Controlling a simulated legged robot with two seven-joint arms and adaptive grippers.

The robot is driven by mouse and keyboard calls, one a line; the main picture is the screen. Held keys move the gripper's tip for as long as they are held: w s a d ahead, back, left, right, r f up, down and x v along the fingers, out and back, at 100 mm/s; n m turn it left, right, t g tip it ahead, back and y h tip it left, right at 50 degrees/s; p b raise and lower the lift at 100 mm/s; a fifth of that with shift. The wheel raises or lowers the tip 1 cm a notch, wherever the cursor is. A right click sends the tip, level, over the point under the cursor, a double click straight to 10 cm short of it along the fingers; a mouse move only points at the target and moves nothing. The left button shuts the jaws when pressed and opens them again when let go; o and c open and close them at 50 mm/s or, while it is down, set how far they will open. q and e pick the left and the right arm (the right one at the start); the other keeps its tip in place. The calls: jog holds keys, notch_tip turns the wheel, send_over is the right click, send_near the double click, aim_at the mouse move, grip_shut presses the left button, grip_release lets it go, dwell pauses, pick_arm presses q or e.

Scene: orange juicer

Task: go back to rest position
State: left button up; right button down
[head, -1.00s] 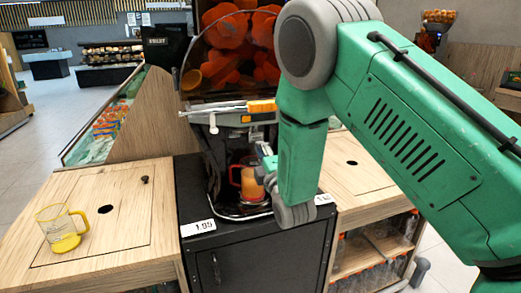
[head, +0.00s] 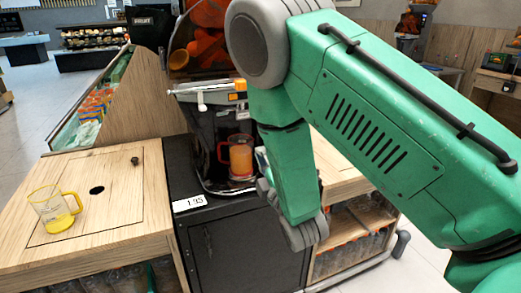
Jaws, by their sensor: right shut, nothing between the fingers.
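My right arm comes in from the right and crosses in front of the juicer (head: 212,120). My right gripper (head: 262,160) shows only in part beside my green forearm; it is shut and empty, just right of the orange-filled mug. The mug (head: 240,160) stands upright in the juicer's bay, under the spout area, with its handle to the left. A visible gap separates it from the gripper. My left gripper is out of view.
The right counter (head: 335,180) is partly hidden by my arm, with bottles on shelves below. A black cabinet (head: 245,250) stands under the juicer.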

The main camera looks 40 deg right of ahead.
jog(key=s+a+f+m+g+y, duration=0.1)
jog(key=s+f+m+g, duration=0.35)
jog(key=f, duration=0.65)
jog(key=s+a+f+m+g+y, duration=0.1)
jog(key=s+a+f+m+g, duration=0.3)
jog(key=f, duration=0.6)
jog(key=s+a+f+m+g+y, duration=0.1)
jog(key=s+f+m+g, duration=0.2)
jog(key=s, duration=0.9)
jog(key=s+a+f+m+g+y, duration=0.1)
jog(key=s+f+m+g, duration=0.2)
jog(key=s+f+g, duration=0.5)
jog(key=s, duration=0.3)
jog(key=shift+s+a+f+y, duration=0.3)
jog(key=shift+s+a+f, duration=0.05)
jog(key=shift+a, duration=0.05)
